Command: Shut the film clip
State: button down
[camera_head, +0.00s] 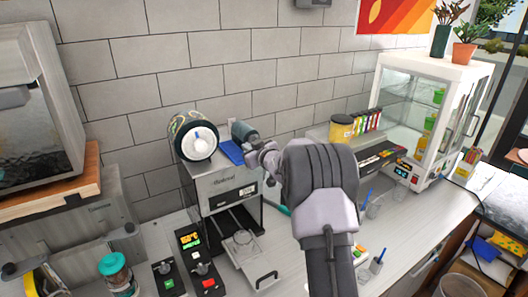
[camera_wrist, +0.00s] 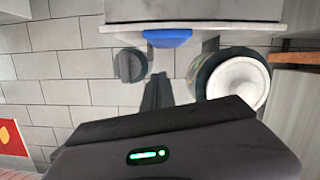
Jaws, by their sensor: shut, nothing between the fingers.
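The cup sealer (camera_head: 222,184) is a grey box machine standing against the tiled wall. A white-cored film roll (camera_head: 197,142) sits on its top left, and a smaller dark roller (camera_head: 245,132) is at its top right. A blue piece (camera_head: 231,151) shows between them; I cannot tell whether this is the film clip. In the wrist view, the blue piece (camera_wrist: 167,38) lies on the sealer's edge, between the dark roller (camera_wrist: 130,65) and the film roll (camera_wrist: 232,82). My gripper (camera_wrist: 158,92) is shut and empty, its fingers apart from the blue piece. My arm hides part of the sealer's right side.
A clear cup (camera_head: 241,242) is at the sealer's front tray. A control box with lit buttons (camera_head: 197,262) stands to its left. A yellow canister (camera_head: 342,130) and a glass display cabinet (camera_head: 432,110) stand to the right. The right counter front has some clear room.

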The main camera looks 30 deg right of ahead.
jog(key=d+b+v, duration=0.2)
jog(key=b+v, duration=0.1)
jog(key=v, duration=0.7)
jog(key=s+a+f+m+g+b, duration=0.2)
jog(key=s+a+f+g+b, duration=0.1)
jog(key=s+a+f+b, duration=0.6)
jog(key=s+a+f+m+g+y+b, duration=0.1)
jog(key=s+a+f+m+g+b, duration=0.1)
jog(key=s+a+f+b, duration=0.8)
jog(key=s+a+f+m+g+y+b, duration=0.1)
jog(key=s+a+f+g+b, duration=0.3)
jog(key=s+a+f+b, duration=0.6)
jog(key=s+f+m+b, duration=0.1)
jog(key=s+f+b, duration=0.5)
jog(key=s, duration=0.5)
jog(key=shift+s+f+m, duration=0.3)
jog(key=shift+s+f, duration=0.1)
jog(key=shift+f, duration=0.35)
jog(key=shift+a, duration=0.15)
